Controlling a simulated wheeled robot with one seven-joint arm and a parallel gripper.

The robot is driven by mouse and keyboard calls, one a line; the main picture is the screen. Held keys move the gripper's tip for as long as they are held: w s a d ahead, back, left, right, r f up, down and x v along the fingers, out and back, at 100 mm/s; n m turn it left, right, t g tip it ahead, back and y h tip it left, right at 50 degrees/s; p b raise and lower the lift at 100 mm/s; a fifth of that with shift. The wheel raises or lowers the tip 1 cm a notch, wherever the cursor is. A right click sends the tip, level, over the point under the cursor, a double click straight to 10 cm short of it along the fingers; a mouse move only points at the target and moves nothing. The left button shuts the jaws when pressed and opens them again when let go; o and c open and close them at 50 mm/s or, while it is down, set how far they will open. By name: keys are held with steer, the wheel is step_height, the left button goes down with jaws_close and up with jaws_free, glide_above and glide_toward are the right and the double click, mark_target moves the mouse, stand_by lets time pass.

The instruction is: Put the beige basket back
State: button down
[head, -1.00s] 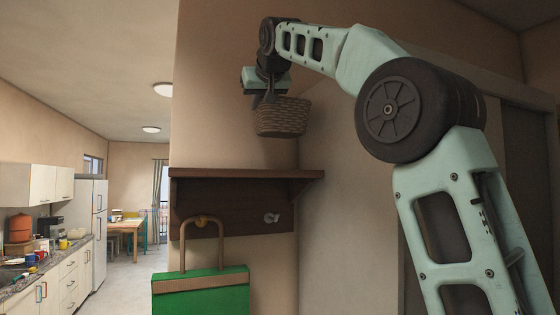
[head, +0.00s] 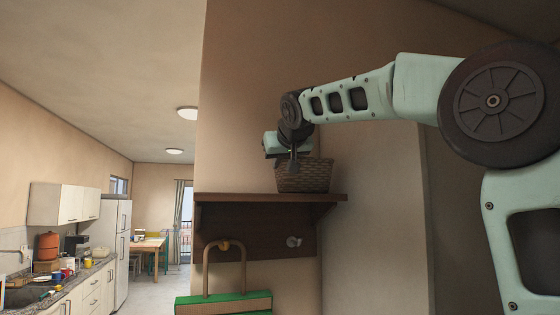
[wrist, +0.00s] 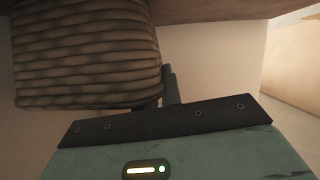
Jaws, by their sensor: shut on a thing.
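The beige woven basket (head: 305,177) is upright at the dark wooden wall shelf (head: 270,197). Its bottom is at the level of the shelf top and looks to be touching it, toward the right half. My gripper (head: 292,166) is shut on the basket at its left side, from above. In the wrist view the basket's ribbed wall (wrist: 85,55) fills the upper left. The fingertips are mostly hidden there.
The shelf's left part is clear. A kitchen counter (head: 75,285) and a fridge (head: 116,250) stand far left.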

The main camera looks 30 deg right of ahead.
steer(key=shift+f, duration=0.2)
steer(key=c, duration=1.6)
jaws_free()
steer(key=shift+r, duration=0.15)
steer(key=shift+b+v, duration=3.15)
steer(key=shift+v, duration=2.85)
steer(key=shift+a, duration=0.1)
